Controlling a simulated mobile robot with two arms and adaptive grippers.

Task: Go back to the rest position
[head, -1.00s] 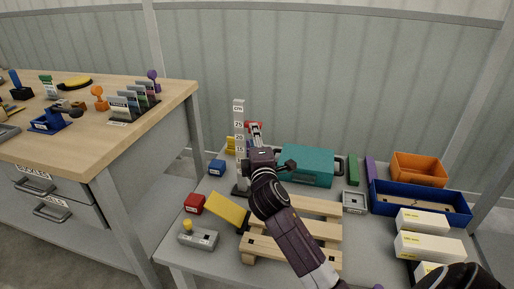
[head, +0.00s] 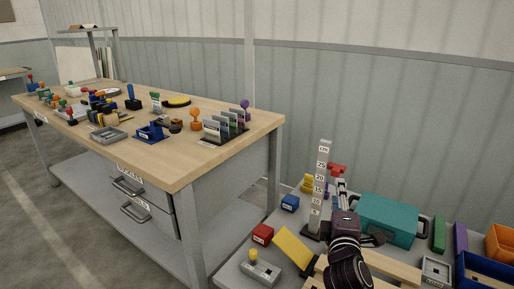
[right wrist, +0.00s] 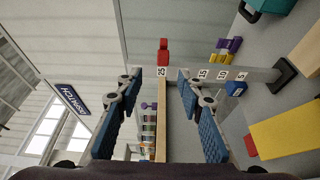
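My right gripper (head: 341,186) is over the low grey table, just right of a white height post (head: 320,178) with number marks. The right wrist view shows its two blue-padded fingers (right wrist: 160,76) spread apart, with nothing held between them. The post (right wrist: 222,75) runs in from the right in that view, its 25 mark showing in the gap between the fingertips. A red piece (head: 337,168) shows just beyond the fingers, and also in the right wrist view (right wrist: 163,50); I cannot tell what it is fixed to. My left gripper is not in view.
A wooden workbench (head: 190,165) with small tools stands at left. The low table holds a teal case (head: 388,218), a wooden pallet (head: 385,268), a yellow wedge (head: 293,247), red (head: 262,234) and blue blocks (head: 290,203), and an orange bin (head: 501,241). Floor at left is clear.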

